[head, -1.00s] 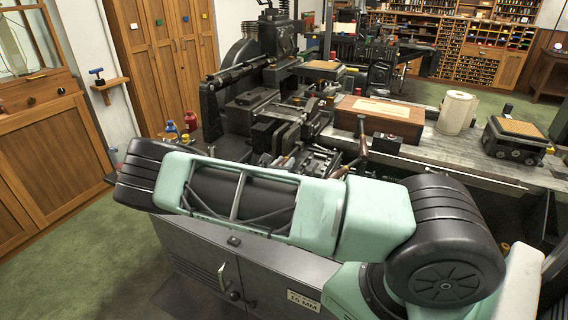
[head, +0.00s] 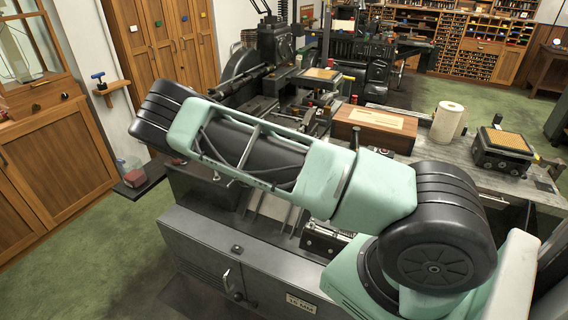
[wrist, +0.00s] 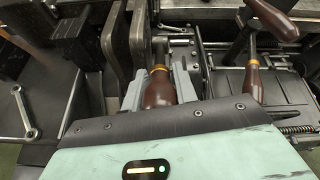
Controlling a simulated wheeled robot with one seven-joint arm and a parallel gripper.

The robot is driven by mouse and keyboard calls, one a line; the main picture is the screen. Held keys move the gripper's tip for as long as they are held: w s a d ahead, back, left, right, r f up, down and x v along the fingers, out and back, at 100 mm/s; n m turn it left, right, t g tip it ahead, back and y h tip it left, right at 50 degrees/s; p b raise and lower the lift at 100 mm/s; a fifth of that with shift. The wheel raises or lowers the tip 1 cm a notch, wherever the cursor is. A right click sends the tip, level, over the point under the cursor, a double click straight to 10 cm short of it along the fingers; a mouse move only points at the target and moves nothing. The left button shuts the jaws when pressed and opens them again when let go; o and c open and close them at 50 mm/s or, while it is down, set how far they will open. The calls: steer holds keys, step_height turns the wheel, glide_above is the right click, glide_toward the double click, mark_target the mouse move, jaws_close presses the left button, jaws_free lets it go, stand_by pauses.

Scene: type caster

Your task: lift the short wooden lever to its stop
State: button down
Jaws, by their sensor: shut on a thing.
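The short wooden lever shows in the wrist view as a dark brown, rounded handle (wrist: 159,90) with a brass collar at its far end. My gripper (wrist: 160,78) has one grey finger on each side of this handle and is shut on it. A metal rod runs on from the collar into the machine. The near end of the handle is hidden by my gripper's body. In the head view my arm covers the lever and the gripper.
Another brown handle (wrist: 253,82) and a larger brown knob (wrist: 272,18) stand close on the right in the wrist view. A dark upright plate (wrist: 115,45) rises at the left. In the head view, a wooden box (head: 376,127) sits on the bench.

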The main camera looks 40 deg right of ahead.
steer(key=shift+w+d+r, duration=0.1)
steer(key=shift+r, duration=0.05)
steer(key=c, duration=1.1)
jaws_free()
steer(key=shift+a, duration=0.25)
steer(key=b+v, duration=0.4)
steer(key=v, duration=1.3)
steer(key=shift+d+r, duration=0.1)
steer(key=shift+r, duration=0.05)
